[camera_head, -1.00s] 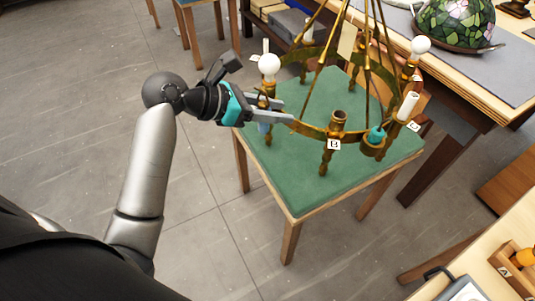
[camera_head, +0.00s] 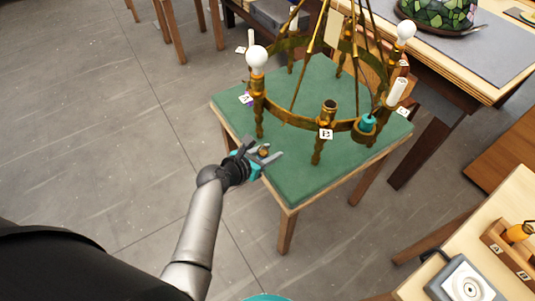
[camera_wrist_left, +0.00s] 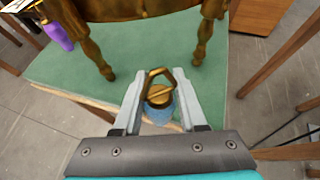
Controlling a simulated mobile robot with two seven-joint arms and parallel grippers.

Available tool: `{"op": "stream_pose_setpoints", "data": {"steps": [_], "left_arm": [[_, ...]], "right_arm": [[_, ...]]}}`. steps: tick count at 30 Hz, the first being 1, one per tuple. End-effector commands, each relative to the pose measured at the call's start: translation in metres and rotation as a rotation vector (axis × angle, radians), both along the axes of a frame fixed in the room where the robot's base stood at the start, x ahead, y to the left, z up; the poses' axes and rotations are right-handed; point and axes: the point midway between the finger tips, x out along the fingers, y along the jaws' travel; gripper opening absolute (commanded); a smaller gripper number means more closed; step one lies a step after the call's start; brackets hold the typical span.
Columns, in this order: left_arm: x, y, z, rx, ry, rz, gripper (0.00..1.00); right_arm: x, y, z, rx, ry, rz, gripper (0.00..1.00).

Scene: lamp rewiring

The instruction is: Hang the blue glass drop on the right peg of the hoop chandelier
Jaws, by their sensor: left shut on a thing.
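My left gripper (camera_head: 268,157) is shut on the blue glass drop, at the near left edge of the green table top. In the left wrist view, the drop's brass cap and angular hook (camera_wrist_left: 159,90) stand up between the fingers, with a little blue glass (camera_wrist_left: 158,116) below. The brass hoop chandelier (camera_head: 295,121) stands on the table behind the gripper, apart from it. Its near leg (camera_head: 317,151) is to the gripper's right. A purple drop (camera_wrist_left: 57,35) hangs from the hoop at the upper left of the wrist view. I cannot make out the right peg.
The green-topped table (camera_head: 300,185) has free room in front of the hoop. White bulbs (camera_head: 257,57), a white candle sleeve (camera_head: 397,91) and a teal piece (camera_head: 367,122) sit on the hoop. A bench with a stained-glass shade (camera_head: 440,12) stands behind.

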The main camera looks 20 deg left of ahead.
Motion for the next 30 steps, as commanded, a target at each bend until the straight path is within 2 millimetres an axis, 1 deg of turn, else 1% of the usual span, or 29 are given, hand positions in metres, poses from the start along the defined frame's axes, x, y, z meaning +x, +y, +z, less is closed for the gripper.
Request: {"op": "stream_pose_setpoints", "data": {"steps": [18,30], "left_arm": [[0.032,-0.007,-0.002,-0.001,-0.002,-0.001,0.00],[0.051,-0.011,-0.002,0.000,-0.001,-0.001,0.00]], "right_arm": [[-0.001,0.006,-0.017,0.008,0.001,0.002,0.00],[-0.001,0.006,-0.028,0.008,0.001,0.002,0.00]]}}
